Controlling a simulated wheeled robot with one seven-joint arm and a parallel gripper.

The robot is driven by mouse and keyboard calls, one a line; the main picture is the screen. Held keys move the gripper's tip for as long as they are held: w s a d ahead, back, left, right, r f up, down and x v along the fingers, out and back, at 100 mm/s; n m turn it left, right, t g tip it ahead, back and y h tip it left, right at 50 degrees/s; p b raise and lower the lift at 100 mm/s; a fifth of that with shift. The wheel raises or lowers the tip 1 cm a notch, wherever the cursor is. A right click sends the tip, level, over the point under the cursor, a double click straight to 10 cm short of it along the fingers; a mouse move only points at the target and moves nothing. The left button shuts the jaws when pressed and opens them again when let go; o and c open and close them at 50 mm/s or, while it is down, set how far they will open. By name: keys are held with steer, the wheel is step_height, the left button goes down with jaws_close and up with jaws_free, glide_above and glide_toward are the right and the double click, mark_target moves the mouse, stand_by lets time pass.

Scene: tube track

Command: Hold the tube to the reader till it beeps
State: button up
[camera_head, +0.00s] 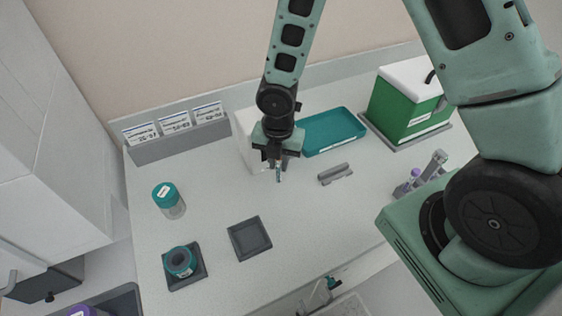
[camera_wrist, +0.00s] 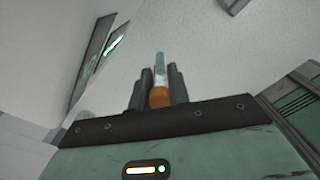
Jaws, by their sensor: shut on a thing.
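My gripper (camera_head: 278,158) is shut on a small tube (camera_head: 279,176) and holds it above the white counter, tip downward. In the wrist view the tube (camera_wrist: 160,82) stands between the two fingers (camera_wrist: 161,88), with an orange cap near the palm and a clear body beyond. A white box (camera_head: 243,132), which looks like the reader, stands just behind and left of my gripper, partly hidden by it. In the wrist view a dark panel with a lit green bar (camera_wrist: 116,38) and a green mark is to the tube's left. The tube appears apart from it.
A teal tray (camera_head: 333,131) and a green box (camera_head: 408,105) stand at the back right. A small grey holder (camera_head: 335,174) lies right of my gripper. A dark square pad (camera_head: 250,238), a teal-lidded jar (camera_head: 168,200) and a purple-capped tube rack (camera_head: 422,177) are also on the counter.

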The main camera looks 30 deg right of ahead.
stand_by(0.3)
steer(key=s+r+p, duration=0.2)
steer(key=s+r, duration=0.3)
stand_by(0.5)
